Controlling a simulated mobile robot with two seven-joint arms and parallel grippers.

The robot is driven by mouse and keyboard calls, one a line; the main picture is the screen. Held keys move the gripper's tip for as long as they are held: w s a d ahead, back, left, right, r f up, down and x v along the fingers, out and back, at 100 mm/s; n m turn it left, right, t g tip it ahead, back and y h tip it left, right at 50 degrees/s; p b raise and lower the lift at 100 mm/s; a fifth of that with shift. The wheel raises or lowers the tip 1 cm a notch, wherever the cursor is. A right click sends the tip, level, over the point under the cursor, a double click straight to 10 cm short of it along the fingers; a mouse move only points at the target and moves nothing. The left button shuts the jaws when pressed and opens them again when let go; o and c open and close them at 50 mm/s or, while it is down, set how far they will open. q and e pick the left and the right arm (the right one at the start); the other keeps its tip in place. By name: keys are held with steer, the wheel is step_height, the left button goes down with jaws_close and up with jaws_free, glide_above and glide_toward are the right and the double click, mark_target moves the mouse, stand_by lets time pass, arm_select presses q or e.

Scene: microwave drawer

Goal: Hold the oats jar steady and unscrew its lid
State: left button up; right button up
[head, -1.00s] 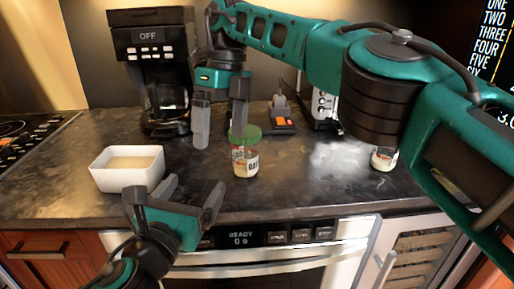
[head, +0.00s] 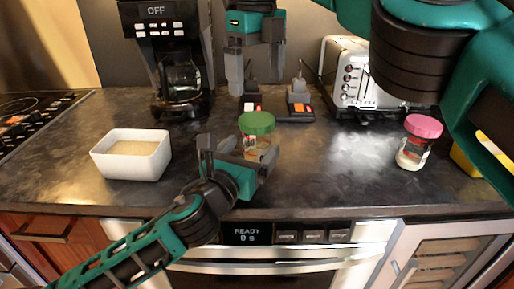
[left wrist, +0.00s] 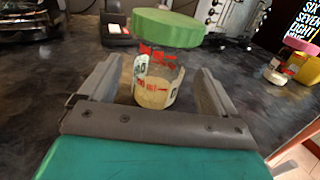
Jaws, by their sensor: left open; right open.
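The oats jar (head: 262,153) is clear with a label and stands upright on the dark counter. Its green lid (head: 257,122) is on top. In the left wrist view the jar (left wrist: 157,82) and its lid (left wrist: 167,27) stand between and just beyond my open fingers. My left gripper (head: 240,150) is open at the jar's front left, and its hand hides part of the jar. It also shows in the left wrist view (left wrist: 155,88). My right gripper (head: 256,85) is open and empty above and behind the jar, pointing down.
A white tub (head: 130,165) stands to the left, and a coffee maker (head: 178,70) behind it. A toaster (head: 362,80) is at the back right. A pink-lidded jar (head: 415,145) stands at the right. The counter between the jars is clear.

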mark_target(251, 149)
arm_select(q)
steer(key=shift+x, duration=1.7)
steer(key=shift+c, duration=0.3)
